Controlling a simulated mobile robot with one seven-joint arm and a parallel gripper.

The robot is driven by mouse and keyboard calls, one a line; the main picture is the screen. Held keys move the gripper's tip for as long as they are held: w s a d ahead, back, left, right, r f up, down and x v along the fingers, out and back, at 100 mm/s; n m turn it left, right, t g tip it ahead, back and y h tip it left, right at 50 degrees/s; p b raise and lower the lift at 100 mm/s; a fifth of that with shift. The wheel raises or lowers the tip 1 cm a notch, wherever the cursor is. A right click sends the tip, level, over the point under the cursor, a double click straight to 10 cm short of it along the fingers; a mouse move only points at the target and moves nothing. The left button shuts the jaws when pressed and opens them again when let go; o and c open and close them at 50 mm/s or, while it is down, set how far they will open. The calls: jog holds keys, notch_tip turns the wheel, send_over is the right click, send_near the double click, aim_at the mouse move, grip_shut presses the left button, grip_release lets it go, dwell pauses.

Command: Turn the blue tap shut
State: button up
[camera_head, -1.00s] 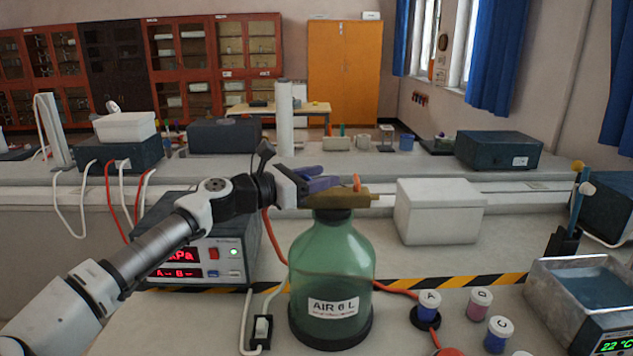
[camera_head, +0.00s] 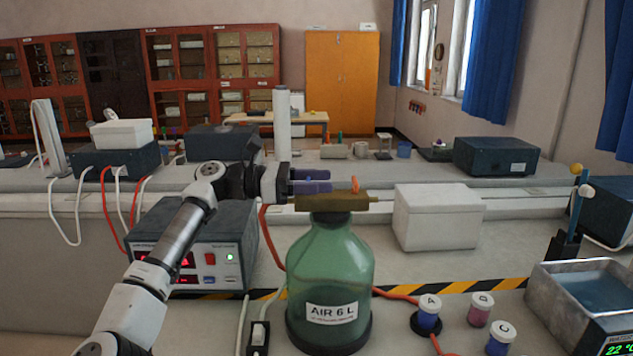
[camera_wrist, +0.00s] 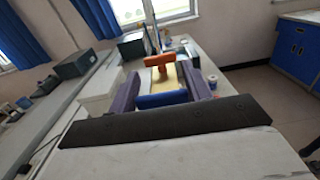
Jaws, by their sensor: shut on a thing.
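The blue tap (camera_wrist: 162,100) shows in the wrist view as a blue bar lying crosswise between my two purple fingers, with its ends at them. My gripper (camera_wrist: 160,82) is shut on it. In the head view my gripper (camera_head: 326,182) reaches in from the left at the brass valve block (camera_head: 345,202), and its fingers hide the blue tap. The block sits on top of the green bottle (camera_head: 330,265) labelled AIR 6 L. An orange tap (camera_head: 355,184) stands on the block, beyond the blue one in the wrist view (camera_wrist: 160,62).
A white box (camera_head: 437,218) stands right of the bottle. A meter box (camera_head: 195,250) with red displays stands left, behind my arm. Small lidded jars (camera_head: 480,308) and a water bath (camera_head: 585,300) are at front right. A red hose (camera_head: 395,295) runs along the bench.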

jog(key=shift+r, duration=0.2)
jog(key=o, duration=1)
jog(key=shift+f, duration=0.1)
jog(key=a+b, duration=0.2)
jog(key=a, duration=1.1)
jog(key=shift+w+a+b, duration=0.1)
jog(key=shift+a+b, duration=0.3)
